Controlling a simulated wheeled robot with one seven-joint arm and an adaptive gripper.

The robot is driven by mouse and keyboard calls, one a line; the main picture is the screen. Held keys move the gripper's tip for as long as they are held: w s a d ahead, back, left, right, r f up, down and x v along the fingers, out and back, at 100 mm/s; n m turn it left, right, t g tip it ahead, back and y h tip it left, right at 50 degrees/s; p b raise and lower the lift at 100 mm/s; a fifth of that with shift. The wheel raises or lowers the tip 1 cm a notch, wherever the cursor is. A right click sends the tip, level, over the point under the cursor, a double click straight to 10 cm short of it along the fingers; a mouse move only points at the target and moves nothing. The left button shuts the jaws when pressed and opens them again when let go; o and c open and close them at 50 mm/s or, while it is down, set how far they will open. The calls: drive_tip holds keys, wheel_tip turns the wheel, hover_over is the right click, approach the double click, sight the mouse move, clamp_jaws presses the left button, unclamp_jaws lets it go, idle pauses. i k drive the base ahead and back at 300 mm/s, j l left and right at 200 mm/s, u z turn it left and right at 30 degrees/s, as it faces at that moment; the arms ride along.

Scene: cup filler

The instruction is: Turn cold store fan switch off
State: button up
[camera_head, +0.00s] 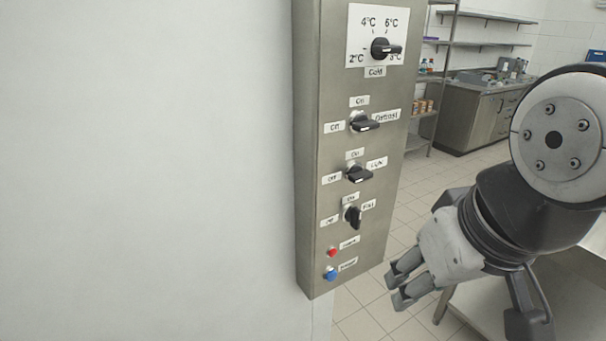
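The fan switch (352,216) is a black rotary knob low on the grey steel control panel (312,120), under the light switch. Its grip stands nearly upright, towards the On label above it; the Off label (330,220) is at its lower left. The Fan label (369,205) is at its right. My gripper (396,287) is right of and below the knob, clear of the panel in the picture. It appears open, with a gap between its grey fingertips and nothing seen between them.
The light switch (359,174), defrost switch (364,122) and cold dial (384,48) are above the fan switch. A red button (332,252) and blue button (330,273) are below. A bare wall (150,170) is left; shelves and a steel counter (468,120) stand behind.

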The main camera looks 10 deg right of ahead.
sight(354, 215)
drive_tip(key=k+l, duration=0.15)
drive_tip(key=k, duration=0.4)
drive_tip(key=k+l+u, duration=0.1)
drive_tip(key=k, duration=0.4)
